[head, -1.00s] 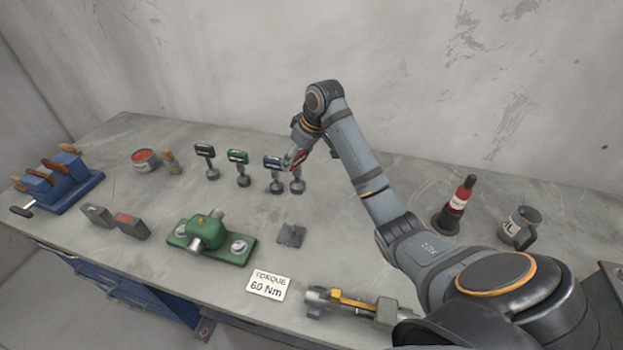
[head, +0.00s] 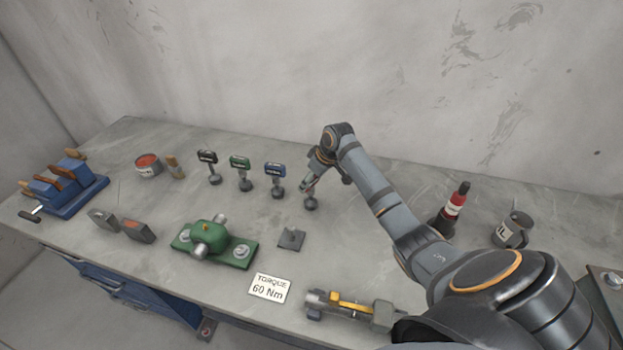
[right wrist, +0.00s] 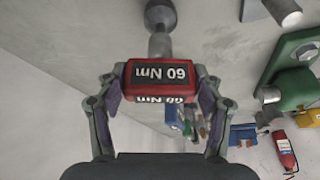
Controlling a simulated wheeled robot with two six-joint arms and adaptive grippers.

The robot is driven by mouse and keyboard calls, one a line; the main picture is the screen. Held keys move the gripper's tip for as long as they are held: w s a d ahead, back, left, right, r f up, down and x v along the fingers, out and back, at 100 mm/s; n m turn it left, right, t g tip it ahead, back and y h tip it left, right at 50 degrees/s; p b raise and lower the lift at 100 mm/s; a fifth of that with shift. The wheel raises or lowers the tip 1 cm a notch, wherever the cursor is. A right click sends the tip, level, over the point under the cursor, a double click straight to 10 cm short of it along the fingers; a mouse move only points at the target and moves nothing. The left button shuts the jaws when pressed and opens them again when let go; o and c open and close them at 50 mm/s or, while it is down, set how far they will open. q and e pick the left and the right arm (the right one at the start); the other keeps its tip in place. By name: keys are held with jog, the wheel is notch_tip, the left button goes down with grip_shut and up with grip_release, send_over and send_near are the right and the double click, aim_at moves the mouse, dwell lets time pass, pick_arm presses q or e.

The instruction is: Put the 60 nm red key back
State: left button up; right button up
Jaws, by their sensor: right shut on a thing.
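The red 60 Nm key (right wrist: 160,72) shows in the right wrist view, between my right gripper's fingers (right wrist: 160,92), which are shut on its red head. Its metal shaft and rounded end point away from the gripper. In the head view my right gripper (head: 308,184) mostly hides the key; its grey lower end (head: 311,203) shows just above or on the bench, and I cannot tell which. Black (head: 207,157), green (head: 240,162) and blue (head: 275,169) keys stand upright in a row to its left. My left gripper is not in view.
A green fixture (head: 213,243) is front left, and a metal tool with a yellow part (head: 347,304) front right.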

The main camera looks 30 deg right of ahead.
jog(key=o, duration=1.7)
jog(key=shift+c, duration=0.2)
jog(key=b+v, duration=0.2)
jog(key=v, duration=1)
